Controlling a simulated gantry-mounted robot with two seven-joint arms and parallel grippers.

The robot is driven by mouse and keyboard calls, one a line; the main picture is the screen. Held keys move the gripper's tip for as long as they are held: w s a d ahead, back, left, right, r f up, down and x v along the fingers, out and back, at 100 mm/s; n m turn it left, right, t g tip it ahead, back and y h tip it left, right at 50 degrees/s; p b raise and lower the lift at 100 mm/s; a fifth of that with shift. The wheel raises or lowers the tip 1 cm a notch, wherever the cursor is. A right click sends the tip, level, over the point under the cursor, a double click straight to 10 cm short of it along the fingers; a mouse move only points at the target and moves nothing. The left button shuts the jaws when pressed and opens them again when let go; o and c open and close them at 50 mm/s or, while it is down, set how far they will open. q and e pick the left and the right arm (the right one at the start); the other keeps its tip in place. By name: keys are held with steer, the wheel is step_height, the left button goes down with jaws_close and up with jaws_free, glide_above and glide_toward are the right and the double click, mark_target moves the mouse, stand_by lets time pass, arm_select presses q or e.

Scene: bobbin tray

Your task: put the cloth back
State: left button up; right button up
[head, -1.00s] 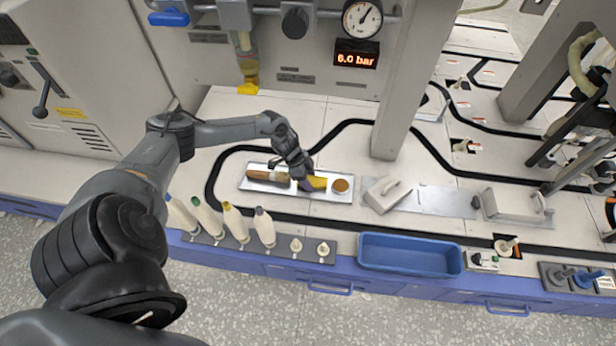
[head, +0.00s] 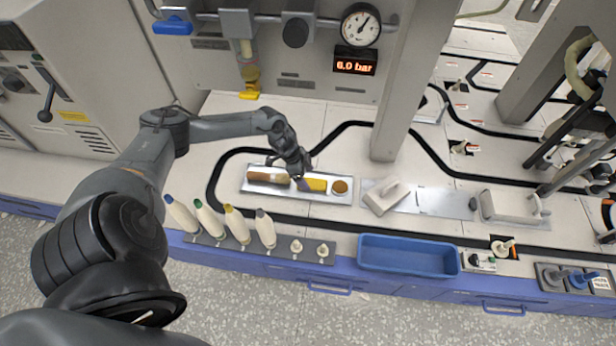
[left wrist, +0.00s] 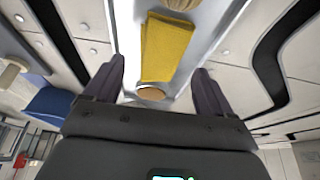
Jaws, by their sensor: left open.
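The yellow cloth (head: 314,185) lies flat on the shallow metal tray (head: 258,188), between a brown-handled brush (head: 268,178) and a round brown-topped tin (head: 340,187). My left gripper (head: 301,181) is open, just over the cloth's left part in the head view and hiding some of it. In the left wrist view, the cloth (left wrist: 167,48) shows between and beyond the spread dark fingers of the gripper (left wrist: 160,70), with nothing gripped. The tin (left wrist: 151,94) shows close to the gripper's palm. My right gripper is not in view.
Several bobbins (head: 208,218) stand on a rack at the front edge. A blue bin (head: 408,256) is at the front. A white block with a handle (head: 386,196) stands right of the tray. A yellow-tipped nozzle (head: 249,90) hangs behind.

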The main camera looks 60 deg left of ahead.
arm_select(q)
steer(key=p+v, duration=0.2)
steer(key=v, duration=0.2)
steer(key=shift+s+a, duration=0.15)
steer(key=shift+s, duration=0.1)
steer(key=s+a+p, duration=0.1)
steer(key=s+a, duration=0.1)
steer(key=s+a+p, duration=0.1)
steer(key=s, duration=0.2)
steer(key=s+a+p, duration=0.2)
steer(key=shift+s+a+f, duration=0.45)
steer(key=shift+s+a, duration=0.4)
steer(key=shift+s, duration=0.1)
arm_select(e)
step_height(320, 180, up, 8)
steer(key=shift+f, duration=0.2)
